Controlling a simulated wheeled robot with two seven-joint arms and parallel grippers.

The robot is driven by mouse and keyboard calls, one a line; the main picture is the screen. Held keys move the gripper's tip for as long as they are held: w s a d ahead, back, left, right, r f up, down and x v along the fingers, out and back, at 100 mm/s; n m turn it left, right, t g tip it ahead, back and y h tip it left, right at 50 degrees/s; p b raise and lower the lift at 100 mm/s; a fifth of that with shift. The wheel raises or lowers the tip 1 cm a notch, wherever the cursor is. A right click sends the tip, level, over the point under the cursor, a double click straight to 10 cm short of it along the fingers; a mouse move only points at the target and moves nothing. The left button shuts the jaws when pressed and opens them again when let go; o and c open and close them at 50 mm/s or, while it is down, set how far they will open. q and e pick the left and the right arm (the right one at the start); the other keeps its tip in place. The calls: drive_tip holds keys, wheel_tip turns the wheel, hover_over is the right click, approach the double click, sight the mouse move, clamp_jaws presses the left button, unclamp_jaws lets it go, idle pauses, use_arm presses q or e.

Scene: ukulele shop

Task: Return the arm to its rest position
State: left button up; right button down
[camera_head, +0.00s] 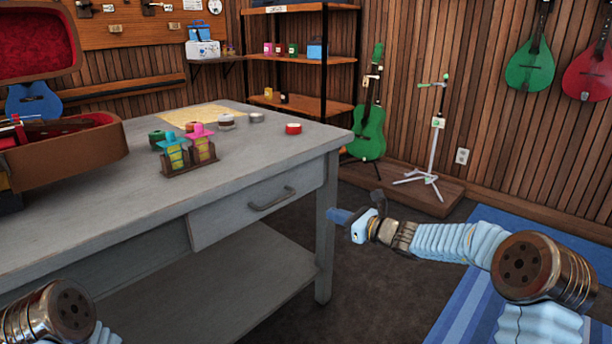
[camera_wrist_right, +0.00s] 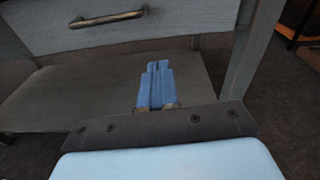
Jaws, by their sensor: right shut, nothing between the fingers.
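My right arm comes in from the right in the head view and reaches left beside the table's front corner. My right gripper (camera_head: 340,216) has blue fingers and points at the table's side, below the tabletop. In the right wrist view its fingers (camera_wrist_right: 156,85) are together with nothing between them. The table's lower shelf and drawer front lie beyond them. Part of my left arm shows at the bottom left of the head view, but its gripper is out of view.
The grey table (camera_head: 130,200) has a drawer handle (camera_head: 271,199) facing me. On it are a bottle rack (camera_head: 189,158), several small rolls and an open instrument case (camera_head: 65,150). A green guitar (camera_head: 370,130) and a stand (camera_head: 434,150) are behind. Blue rug (camera_head: 455,300) lies right.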

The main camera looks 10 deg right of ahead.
drive_tip(key=s+a+f+n+g+h, duration=0.1)
drive_tip(key=s+a+f+n+g, duration=0.2)
drive_tip(key=s+f, duration=0.5)
drive_tip(key=s+a+f+n+g+h, duration=0.1)
drive_tip(key=s+f+n+g+h, duration=0.25)
drive_tip(key=f, duration=0.75)
drive_tip(key=s+a+f+n+g, duration=0.2)
drive_tip(key=s+f+n+g, duration=0.15)
drive_tip(key=s+f, duration=0.55)
drive_tip(key=s+f+n+g+h, duration=0.1)
drive_tip(key=s+f+n, duration=0.4)
drive_tip(key=s+n, duration=0.2)
drive_tip(key=s+a+f+n+g+h, duration=0.1)
drive_tip(key=s+f+n, duration=0.4)
drive_tip(key=s+n, duration=0.3)
drive_tip(key=s, duration=0.4)
drive_tip(key=shift+s+a, duration=0.2)
drive_tip(key=shift+a, duration=0.1)
